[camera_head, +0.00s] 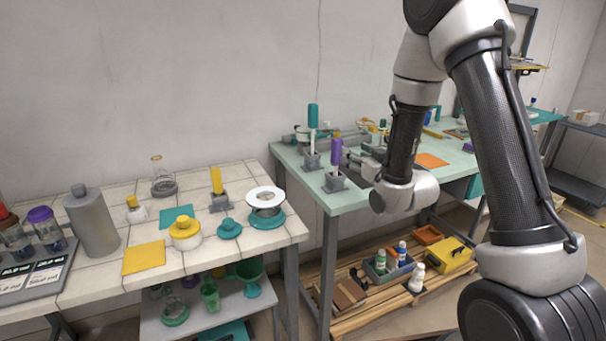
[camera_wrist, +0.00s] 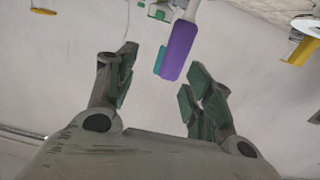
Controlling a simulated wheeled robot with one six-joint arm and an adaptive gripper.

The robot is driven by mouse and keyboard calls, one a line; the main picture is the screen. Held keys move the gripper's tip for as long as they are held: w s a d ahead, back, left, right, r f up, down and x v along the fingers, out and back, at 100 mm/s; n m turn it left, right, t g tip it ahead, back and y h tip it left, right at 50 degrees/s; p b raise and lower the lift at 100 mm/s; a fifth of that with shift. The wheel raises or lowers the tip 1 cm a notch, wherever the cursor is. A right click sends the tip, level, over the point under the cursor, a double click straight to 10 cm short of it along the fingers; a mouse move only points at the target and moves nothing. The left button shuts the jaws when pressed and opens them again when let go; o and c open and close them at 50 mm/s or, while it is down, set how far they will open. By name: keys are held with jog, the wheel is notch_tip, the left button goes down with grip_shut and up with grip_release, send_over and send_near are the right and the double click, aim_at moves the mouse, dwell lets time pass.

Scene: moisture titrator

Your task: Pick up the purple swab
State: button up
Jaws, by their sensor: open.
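The purple swab (camera_head: 336,152) stands upright in a small grey holder (camera_head: 334,182) near the front left corner of the green table. In the wrist view, the purple end of the swab (camera_wrist: 180,50) shows ahead of my gripper (camera_wrist: 158,88), between the lines of its two open fingers. My gripper is open and empty. In the head view, my gripper (camera_head: 352,158) is just right of the swab, partly hidden by my arm.
The green table (camera_head: 345,201) bears several other items behind my arm, including an orange mat (camera_head: 432,160).

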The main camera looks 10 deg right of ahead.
aim_at(337, 146)
jog(key=shift+a+f+y, duration=0.2)
jog(key=shift+a+y, duration=0.2)
jog(key=shift+a, duration=0.65)
jog(key=x, duration=0.5)
jog(key=r+x, duration=0.1)
jog(key=x, duration=0.1)
jog(key=shift+w, duration=0.2)
jog(key=c, duration=1.1)
